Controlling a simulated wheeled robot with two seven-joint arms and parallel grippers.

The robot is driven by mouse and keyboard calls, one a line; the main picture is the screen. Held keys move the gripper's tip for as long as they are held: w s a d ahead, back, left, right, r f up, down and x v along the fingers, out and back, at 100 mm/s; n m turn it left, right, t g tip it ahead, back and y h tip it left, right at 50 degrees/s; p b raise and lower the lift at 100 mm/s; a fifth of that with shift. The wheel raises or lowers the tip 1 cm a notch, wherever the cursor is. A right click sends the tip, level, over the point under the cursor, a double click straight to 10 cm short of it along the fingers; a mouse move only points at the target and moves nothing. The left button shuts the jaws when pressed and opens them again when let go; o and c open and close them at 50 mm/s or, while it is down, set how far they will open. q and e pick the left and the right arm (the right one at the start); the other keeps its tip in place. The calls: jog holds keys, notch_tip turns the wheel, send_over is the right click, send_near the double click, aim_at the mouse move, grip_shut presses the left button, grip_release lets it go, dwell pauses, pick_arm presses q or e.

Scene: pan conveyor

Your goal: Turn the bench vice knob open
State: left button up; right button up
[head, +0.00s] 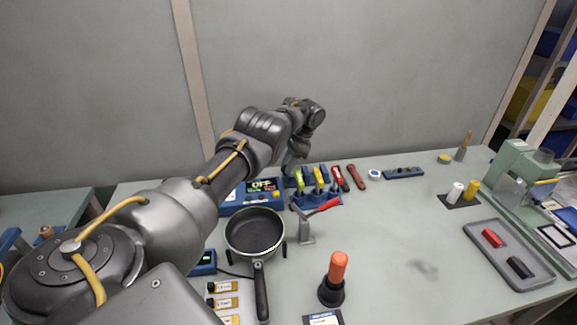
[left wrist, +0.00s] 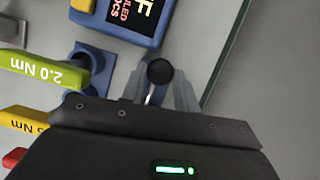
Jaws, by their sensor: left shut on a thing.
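The vice knob (left wrist: 160,72) is a black ball on a short metal rod in the left wrist view. My left gripper (left wrist: 160,88) is shut on it, with grey fingers on either side of the rod just below the ball. In the head view my left gripper (head: 291,166) reaches down at the back of the bench, between the blue display box and the tool rack. The knob and the vice body are hidden there behind my arm and gripper. My right gripper is in neither view.
A blue display box (head: 263,188) and a rack of coloured torque tools (head: 318,197) stand close to the gripper. The bench middle right is mostly clear.

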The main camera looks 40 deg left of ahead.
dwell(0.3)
pick_arm(q)
jog(key=o, duration=1)
jog(key=shift+s, duration=0.1)
jog(key=shift+c, duration=0.2)
jog(key=shift+r, duration=0.1)
